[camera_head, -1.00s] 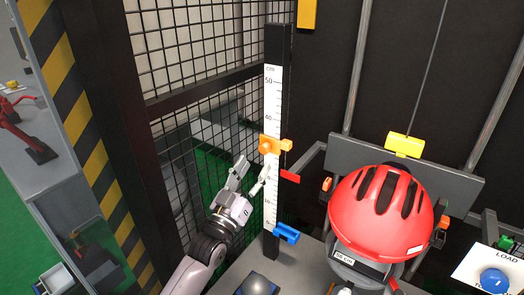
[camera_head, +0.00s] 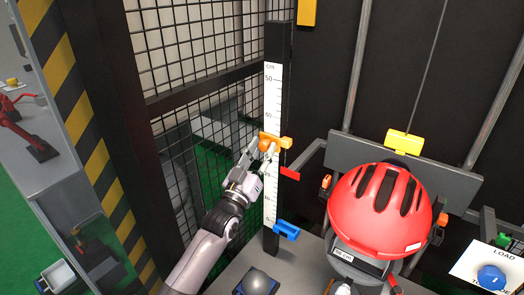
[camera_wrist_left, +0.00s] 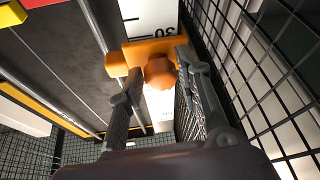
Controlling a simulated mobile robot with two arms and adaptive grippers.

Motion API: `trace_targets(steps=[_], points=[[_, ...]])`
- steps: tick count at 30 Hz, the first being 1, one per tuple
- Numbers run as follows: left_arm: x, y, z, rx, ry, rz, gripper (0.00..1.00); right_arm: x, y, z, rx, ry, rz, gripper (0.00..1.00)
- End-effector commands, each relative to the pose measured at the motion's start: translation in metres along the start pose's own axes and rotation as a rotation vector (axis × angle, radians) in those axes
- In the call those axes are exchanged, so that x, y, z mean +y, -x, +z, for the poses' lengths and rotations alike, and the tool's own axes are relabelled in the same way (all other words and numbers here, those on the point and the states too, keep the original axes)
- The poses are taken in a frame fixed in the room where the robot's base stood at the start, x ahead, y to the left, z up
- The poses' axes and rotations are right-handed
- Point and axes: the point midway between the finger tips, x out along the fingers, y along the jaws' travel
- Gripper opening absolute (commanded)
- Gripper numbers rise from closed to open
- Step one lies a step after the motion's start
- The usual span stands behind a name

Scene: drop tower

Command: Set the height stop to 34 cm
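The height stop is an orange clamp (camera_head: 284,143) with a round orange knob (camera_wrist_left: 160,71), on a black post with a white centimetre scale (camera_head: 272,95). In the head view it sits between the 40 mark and the lower part of the scale; I cannot read its exact height. In the left wrist view an upside-down 30 is printed beside the clamp (camera_wrist_left: 140,50). My left gripper (camera_head: 261,150) is at the knob. Its two fingers (camera_wrist_left: 158,82) stand apart on either side of the knob, with gaps visible.
A red pointer (camera_head: 290,174) and a blue clamp (camera_head: 286,231) are lower on the post. A red helmet (camera_head: 380,210) sits right of it, below a yellow block (camera_head: 404,143). Wire mesh (camera_head: 195,50) stands close on the left. A blue button (camera_head: 492,278) is at lower right.

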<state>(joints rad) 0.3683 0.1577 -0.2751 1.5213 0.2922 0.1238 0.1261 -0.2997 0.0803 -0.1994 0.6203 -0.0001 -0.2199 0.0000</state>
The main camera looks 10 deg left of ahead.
Motion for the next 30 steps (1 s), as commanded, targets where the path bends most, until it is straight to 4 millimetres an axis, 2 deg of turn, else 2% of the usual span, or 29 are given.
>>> trace_targets(steps=[2,13,25,30], points=[[0.0,0.0,0.0,0.0,0.0,0.0,0.25,-0.001,0.0,0.0,0.0,-0.001,-0.001,0.0],[0.0,0.0,0.0,0.0,0.0,0.0,0.0,-0.002,0.0,-0.001,0.001,-0.001,-0.003,0.0],[0.0,0.0,-0.001,0.0,0.0,0.0,0.0,-0.002,0.0,0.0,0.0,-0.001,-0.003,0.0],[0.002,-0.006,-0.015,0.002,0.0,0.0,0.0,-0.002,0.012,-0.001,0.0,0.0,-0.002,0.0]])
